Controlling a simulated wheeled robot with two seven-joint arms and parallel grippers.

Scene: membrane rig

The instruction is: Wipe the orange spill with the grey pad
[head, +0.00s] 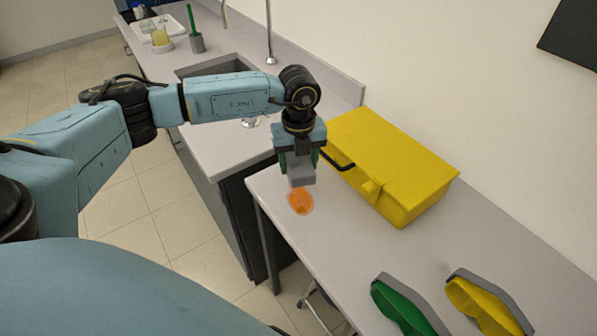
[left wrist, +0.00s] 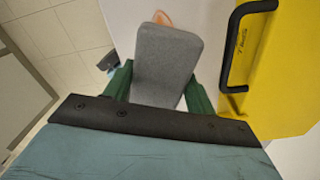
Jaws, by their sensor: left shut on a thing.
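The orange spill (head: 300,201) is a small oval patch on the grey table near its left edge. In the left wrist view only a tip of the spill (left wrist: 162,18) shows past the pad's far end. The grey pad (head: 301,174) is held in my left gripper (head: 297,160), which points down beside the yellow case. In the left wrist view the pad (left wrist: 166,62) sits between the two green fingers. The pad is over or just beside the spill; I cannot tell whether it touches the table. My right gripper is not in view.
A yellow case (head: 395,160) with a black handle (head: 338,161) stands close to the right of my left gripper. Green (head: 405,308) and yellow (head: 485,305) holders lie at the front right. A sink (head: 215,66) and a cup with a green brush (head: 196,42) are behind.

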